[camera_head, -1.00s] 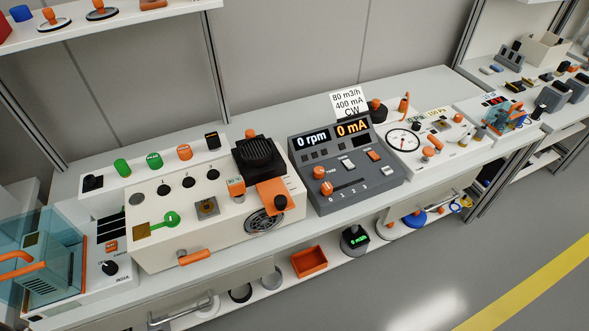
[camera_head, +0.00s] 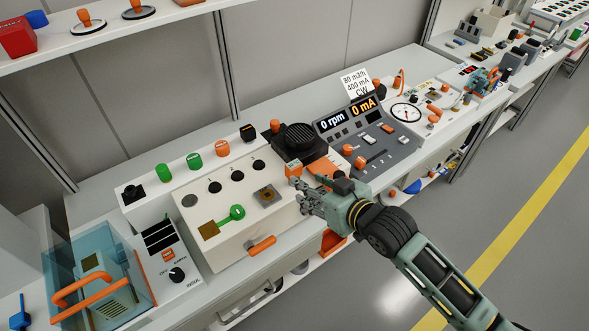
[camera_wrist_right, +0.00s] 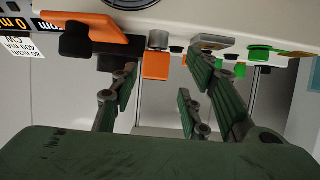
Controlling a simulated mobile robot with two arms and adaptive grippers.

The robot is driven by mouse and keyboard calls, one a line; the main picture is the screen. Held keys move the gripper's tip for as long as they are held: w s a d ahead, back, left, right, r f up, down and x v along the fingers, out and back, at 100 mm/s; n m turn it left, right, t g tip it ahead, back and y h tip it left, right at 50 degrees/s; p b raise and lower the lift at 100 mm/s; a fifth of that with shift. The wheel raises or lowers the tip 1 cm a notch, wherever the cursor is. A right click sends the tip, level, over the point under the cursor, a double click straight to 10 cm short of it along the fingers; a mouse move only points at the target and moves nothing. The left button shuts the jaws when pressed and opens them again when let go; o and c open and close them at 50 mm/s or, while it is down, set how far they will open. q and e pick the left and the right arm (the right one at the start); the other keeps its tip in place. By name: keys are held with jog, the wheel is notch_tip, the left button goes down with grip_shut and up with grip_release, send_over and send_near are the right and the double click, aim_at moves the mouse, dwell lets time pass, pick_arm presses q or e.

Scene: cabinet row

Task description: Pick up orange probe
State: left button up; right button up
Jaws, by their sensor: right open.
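Two orange pieces could be the orange probe, and I cannot tell which is meant. One is a small orange block (camera_head: 293,168) with a grey metal end, on the white console (camera_head: 225,255); the other is an orange cylinder (camera_head: 222,149) in the back row beside green ones. My right gripper (camera_head: 304,194) is open and empty at the console's right part, close to the orange block. In the right wrist view the block (camera_wrist_right: 156,66) appears between the open fingers (camera_wrist_right: 163,72); contact cannot be told. My left gripper is not in view.
An orange plate (camera_head: 322,170) and a black round unit (camera_head: 297,141) stand close to the right gripper. A grey meter panel (camera_head: 372,144) is to the right. A clear blue box (camera_head: 95,270) with orange handles stands at the left. A shelf (camera_head: 110,35) overhangs the upper left.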

aim_at(297, 171)
jog(key=shift+w+a, duration=0.35)
jog(key=shift+w, duration=0.25)
jog(key=shift+w+a, duration=0.35)
jog(key=shift+w, duration=0.2)
jog(key=shift+w+a+f+p, duration=0.15)
jog(key=shift+w+a+p, duration=0.15)
jog(key=shift+w+p, duration=0.05)
jog(key=p+x, duration=0.1)
jog(key=x, duration=0.3)
jog(key=shift+w+d, duration=0.1)
jog(key=shift+d, duration=0.05)
jog(key=shift+w+a, duration=0.3)
jog(key=shift+w, duration=0.05)
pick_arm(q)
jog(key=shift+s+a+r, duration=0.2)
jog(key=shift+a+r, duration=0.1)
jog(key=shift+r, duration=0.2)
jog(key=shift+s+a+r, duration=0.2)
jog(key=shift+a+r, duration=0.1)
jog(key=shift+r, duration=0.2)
pick_arm(e)
jog(key=shift+f, duration=0.1)
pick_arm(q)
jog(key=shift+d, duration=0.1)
pick_arm(e)
jog(key=shift+c, duration=0.2)
